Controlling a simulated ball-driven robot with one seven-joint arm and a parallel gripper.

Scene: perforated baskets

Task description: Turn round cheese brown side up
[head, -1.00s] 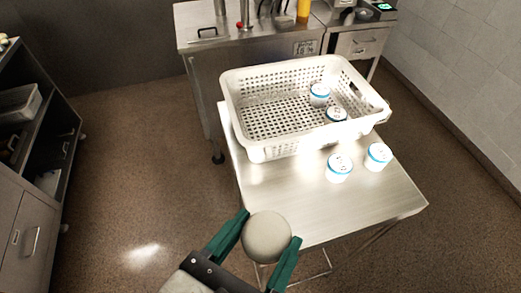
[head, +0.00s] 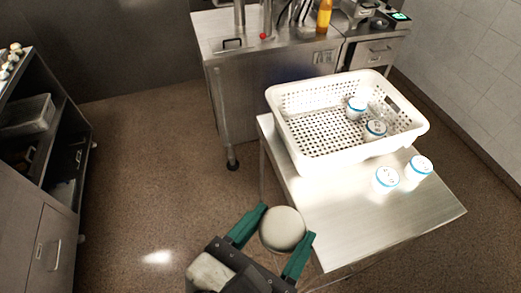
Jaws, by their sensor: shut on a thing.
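My gripper (head: 278,238) shows at the bottom centre of the head view, with two green fingers. It is shut on the round cheese (head: 283,228), a pale beige disc with rounded edges held between the fingers. The cheese is in front of the near left edge of the metal table (head: 345,235), and looks held clear of the tabletop. A pale face of the cheese is toward the camera. No brown side shows; its other side is hidden.
A white perforated basket (head: 308,148) stands on the table with two white, blue-rimmed tubs (head: 357,108) inside. Two similar tubs (head: 386,178) stand on the table right of centre. The near part of the tabletop is clear. A dark shelf unit (head: 60,150) stands at left, a steel counter (head: 275,80) behind.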

